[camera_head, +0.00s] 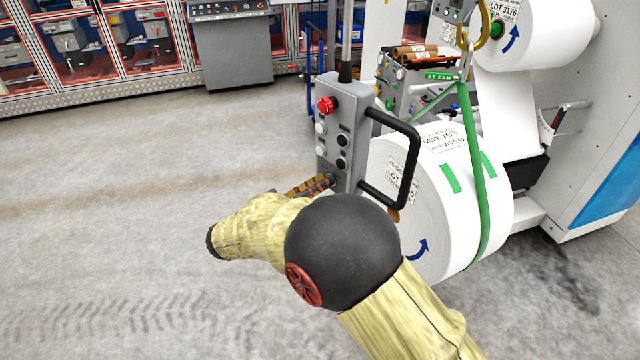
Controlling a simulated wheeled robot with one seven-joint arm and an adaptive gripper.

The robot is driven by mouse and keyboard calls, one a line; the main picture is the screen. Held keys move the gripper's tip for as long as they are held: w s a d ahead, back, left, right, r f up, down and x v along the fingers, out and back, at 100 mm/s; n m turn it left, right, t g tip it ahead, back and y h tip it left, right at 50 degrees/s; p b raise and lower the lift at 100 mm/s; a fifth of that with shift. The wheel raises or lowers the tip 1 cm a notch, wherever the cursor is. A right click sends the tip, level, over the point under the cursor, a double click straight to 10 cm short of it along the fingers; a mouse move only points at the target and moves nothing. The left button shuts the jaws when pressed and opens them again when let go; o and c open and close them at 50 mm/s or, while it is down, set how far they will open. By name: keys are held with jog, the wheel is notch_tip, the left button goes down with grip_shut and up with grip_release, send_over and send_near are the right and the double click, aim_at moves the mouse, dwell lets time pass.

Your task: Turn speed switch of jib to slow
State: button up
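The jib's grey control pendant (345,122) hangs upright in the middle of the view. It has a red mushroom button (326,104) at the top left, with pale and black round buttons below. A small dark round part (330,178) sits low on its face; I cannot tell whether this is the speed switch or read its setting. My gripper (322,182) is at the pendant's lower left, its striped fingers reaching that dark part. I cannot tell whether they touch it or how far they are open. My wrist and forearm cover the area below.
A black handle (418,152) sticks out from the pendant's right side. A large white roll (445,195) with a green sling (475,150) is close behind it. A machine (590,130) stands at the right. The floor (130,200) at left is clear, up to a grey console (232,55).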

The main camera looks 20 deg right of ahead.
grip_shut()
jog(key=shift+n, duration=0.4)
jog(key=shift+f+n+p, duration=0.2)
jog(key=shift+n+p, duration=2.7)
jog(key=shift+n, duration=1.4)
jog(key=shift+f+n+p, duration=0.2)
jog(key=shift+n+p, duration=2.65)
jog(key=shift+n, duration=1.45)
jog(key=o, duration=0.6)
grip_release()
